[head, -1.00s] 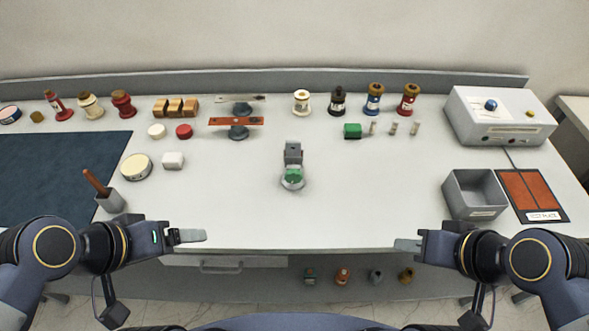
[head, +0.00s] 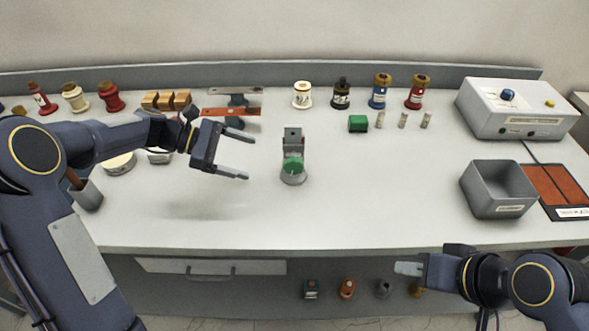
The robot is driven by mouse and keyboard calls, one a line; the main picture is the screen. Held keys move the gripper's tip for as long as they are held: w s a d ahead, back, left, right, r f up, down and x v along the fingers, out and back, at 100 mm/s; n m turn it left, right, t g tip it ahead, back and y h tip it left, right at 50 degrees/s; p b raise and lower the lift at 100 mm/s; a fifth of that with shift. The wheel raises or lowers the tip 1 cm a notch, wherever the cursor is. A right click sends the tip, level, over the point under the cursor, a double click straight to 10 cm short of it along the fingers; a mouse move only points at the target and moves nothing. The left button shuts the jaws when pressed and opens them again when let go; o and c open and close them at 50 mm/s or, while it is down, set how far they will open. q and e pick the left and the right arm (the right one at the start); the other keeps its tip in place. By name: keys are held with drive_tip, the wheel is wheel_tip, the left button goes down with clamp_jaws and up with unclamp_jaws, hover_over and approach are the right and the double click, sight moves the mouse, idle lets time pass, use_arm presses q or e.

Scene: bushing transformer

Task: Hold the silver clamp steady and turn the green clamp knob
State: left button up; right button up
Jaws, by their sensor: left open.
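The silver clamp (head: 292,139) stands upright near the middle of the table on a round grey base. The green clamp knob (head: 293,165) sits on its near side, low down, facing me. My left gripper (head: 248,155) is open and empty, to the left of the clamp, with its fingers pointing right toward it and a gap between them and the clamp. My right gripper (head: 408,268) is low at the table's front edge, to the right and nearer to me than the clamp. Only one of its fingertips shows clearly, so its opening cannot be judged.
A grey bin (head: 498,190) and a white box with a blue knob (head: 507,95) stand on the right. A green block (head: 357,124) and several spools are at the back. A grey cup (head: 88,196) stands on the left beside my arm. The table in front of the clamp is clear.

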use_arm(q)
drive_tip(key=n+h+b, duration=0.1)
drive_tip(key=n+h, duration=0.1)
approach(283, 174)
drive_tip(key=d+r, duration=0.2)
drive_tip(key=r, duration=0.1)
drive_tip(key=b+x, duration=0.2)
drive_tip(key=x, duration=0.6)
drive_tip(key=shift+f+b, duration=0.2)
drive_tip(key=shift+b, duration=0.2)
drive_tip(key=shift+x, duration=0.85)
drive_tip(key=shift+c, duration=0.2)
